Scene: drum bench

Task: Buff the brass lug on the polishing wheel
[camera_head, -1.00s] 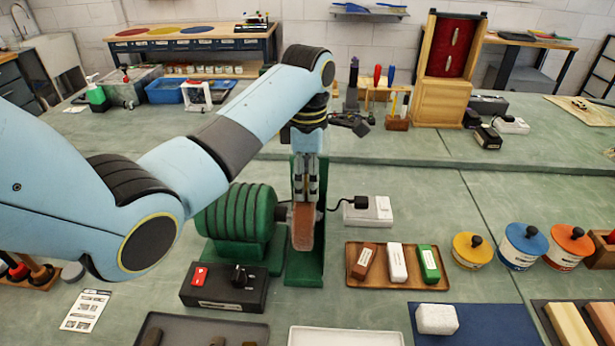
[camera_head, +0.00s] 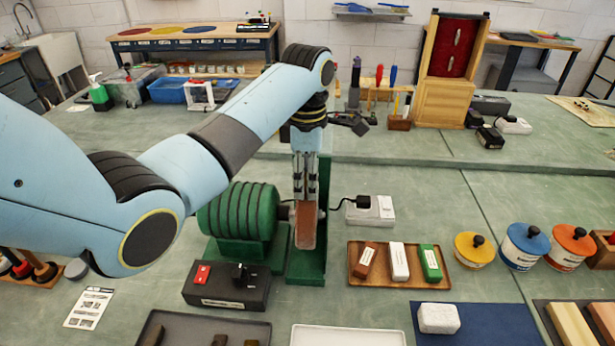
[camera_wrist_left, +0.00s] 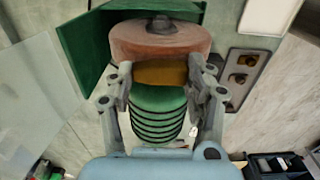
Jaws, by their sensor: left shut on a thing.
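The polishing wheel, a brown-pink disc (camera_head: 306,228), stands upright on its green grinder (camera_head: 238,222) in front of a green guard plate. In the left wrist view the wheel (camera_wrist_left: 165,38) fills the top, with the ribbed green motor (camera_wrist_left: 158,112) below it. My left gripper (camera_head: 305,193) points down at the top of the wheel. In the left wrist view its fingers (camera_wrist_left: 163,85) are shut on the brass lug (camera_wrist_left: 162,73), a golden-brown piece. The lug overlaps the wheel's edge in that view; I cannot tell whether they touch. My right gripper is not in view.
A dark switch box (camera_head: 226,303) with a red switch stands before the grinder. A brown tray (camera_head: 360,283) holds three bars. A dark tray (camera_head: 185,322), a white tray (camera_head: 347,337) and a blue mat (camera_head: 500,325) lie in front. Lidded jars (camera_head: 522,262) stand right.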

